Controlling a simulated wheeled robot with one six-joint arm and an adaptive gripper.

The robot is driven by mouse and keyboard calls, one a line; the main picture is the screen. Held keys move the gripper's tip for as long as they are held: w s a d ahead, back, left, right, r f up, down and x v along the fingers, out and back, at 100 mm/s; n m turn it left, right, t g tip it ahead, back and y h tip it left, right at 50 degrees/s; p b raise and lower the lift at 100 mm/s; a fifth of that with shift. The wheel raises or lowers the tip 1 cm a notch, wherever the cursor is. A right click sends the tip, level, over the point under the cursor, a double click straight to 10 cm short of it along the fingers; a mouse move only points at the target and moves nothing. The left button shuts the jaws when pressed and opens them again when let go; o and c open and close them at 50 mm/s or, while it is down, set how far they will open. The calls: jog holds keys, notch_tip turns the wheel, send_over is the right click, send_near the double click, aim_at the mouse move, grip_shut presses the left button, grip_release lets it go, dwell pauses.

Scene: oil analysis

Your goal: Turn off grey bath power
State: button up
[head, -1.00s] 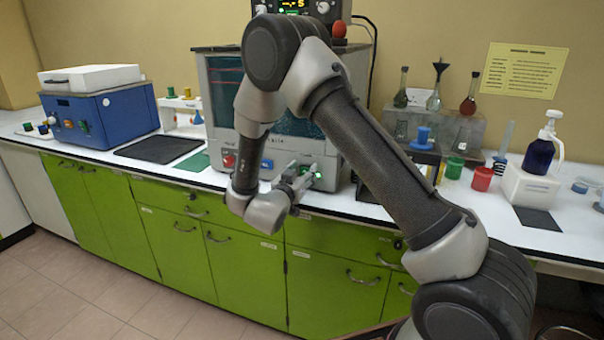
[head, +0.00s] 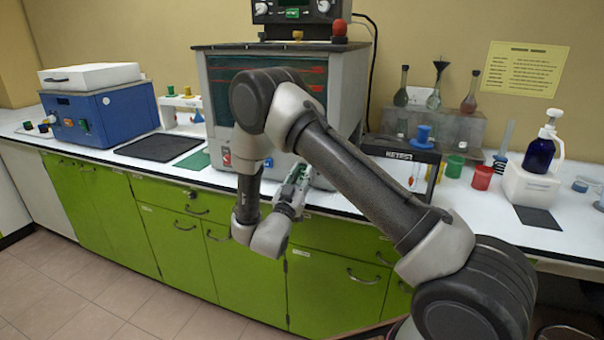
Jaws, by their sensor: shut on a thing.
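The grey bath (head: 348,95) stands on the bench behind my arm, its dark window showing red lines. The control unit (head: 327,10) on top of it has a dark display. On the bath's lower front are a red knob (head: 227,158) and a blue switch (head: 268,163), partly hidden by my arm. My gripper (head: 299,178) is at the lower right of that front, shut on the green switch (head: 302,170). My fingers hide most of the switch, so its position cannot be read.
A blue bath (head: 95,118) with a white lid stands at the left. A dark mat (head: 159,147) lies between the baths. At the right are a black-framed stand (head: 400,147), glass flasks, a red jar (head: 482,177) and a blue bottle (head: 539,152).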

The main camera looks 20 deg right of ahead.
dwell(0.3)
jog(key=o, duration=1)
jog(key=shift+f, duration=0.1)
jog(key=v, duration=1.2)
jog(key=shift+f, duration=0.1)
